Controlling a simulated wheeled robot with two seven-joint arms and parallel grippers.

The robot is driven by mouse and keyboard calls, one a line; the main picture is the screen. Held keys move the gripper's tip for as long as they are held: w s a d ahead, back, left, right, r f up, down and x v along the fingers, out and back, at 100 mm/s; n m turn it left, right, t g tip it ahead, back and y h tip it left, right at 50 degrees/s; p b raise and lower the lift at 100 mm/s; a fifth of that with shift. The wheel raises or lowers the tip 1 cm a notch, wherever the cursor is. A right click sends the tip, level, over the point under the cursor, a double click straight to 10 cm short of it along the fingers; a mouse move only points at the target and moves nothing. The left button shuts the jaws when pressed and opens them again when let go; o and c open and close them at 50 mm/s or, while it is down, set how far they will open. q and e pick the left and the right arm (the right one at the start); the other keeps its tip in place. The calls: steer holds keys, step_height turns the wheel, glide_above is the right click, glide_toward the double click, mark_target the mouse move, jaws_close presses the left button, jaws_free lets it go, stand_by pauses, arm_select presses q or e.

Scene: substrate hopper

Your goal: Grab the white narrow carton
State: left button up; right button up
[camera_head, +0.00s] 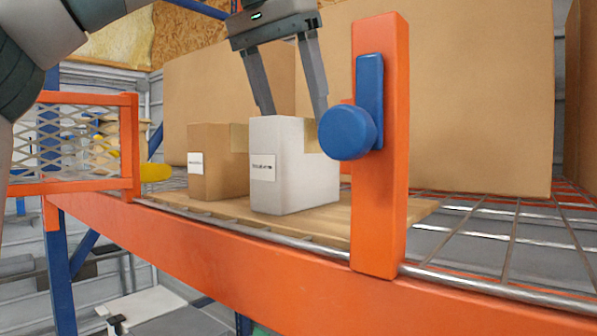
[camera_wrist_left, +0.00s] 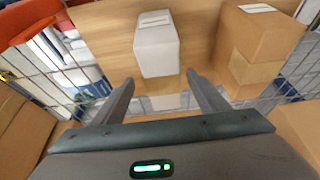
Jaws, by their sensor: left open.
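The white narrow carton (camera_head: 280,172) stands upright on a wooden board on the rack shelf in the head view, with a small label on its front face. It also shows in the left wrist view (camera_wrist_left: 156,48), ahead of the fingers. My left gripper (camera_head: 293,112) is open and empty. In the head view its two fingers point down, with the tips at about the height of the carton's top. In the left wrist view the fingers (camera_wrist_left: 160,84) are spread and the carton lies beyond their tips. My right gripper is not in view.
A brown carton (camera_head: 218,162) stands just left of the white one; it shows at right in the left wrist view (camera_wrist_left: 262,48). An orange post (camera_head: 380,215) with a blue knob (camera_head: 347,133) rises in front at right. Large boxes (camera_head: 455,95) stand behind. Wire decking (camera_head: 500,240) is bare at right.

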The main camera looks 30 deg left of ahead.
mark_target(304, 168)
arm_select(q)
steer(key=shift+x, duration=2)
steer(key=shift+a, duration=0.1)
steer(key=shift+s+r, duration=0.1)
steer(key=shift+p, duration=0.35)
steer(key=shift+f, duration=0.25)
steer(key=p+x, duration=0.2)
steer(key=x, duration=0.2)
steer(key=shift+a+f, duration=0.1)
steer(key=shift+a, duration=0.05)
steer(key=shift+f, duration=0.3)
steer(key=shift+f, duration=0.2)
steer(key=shift+c, duration=0.7)
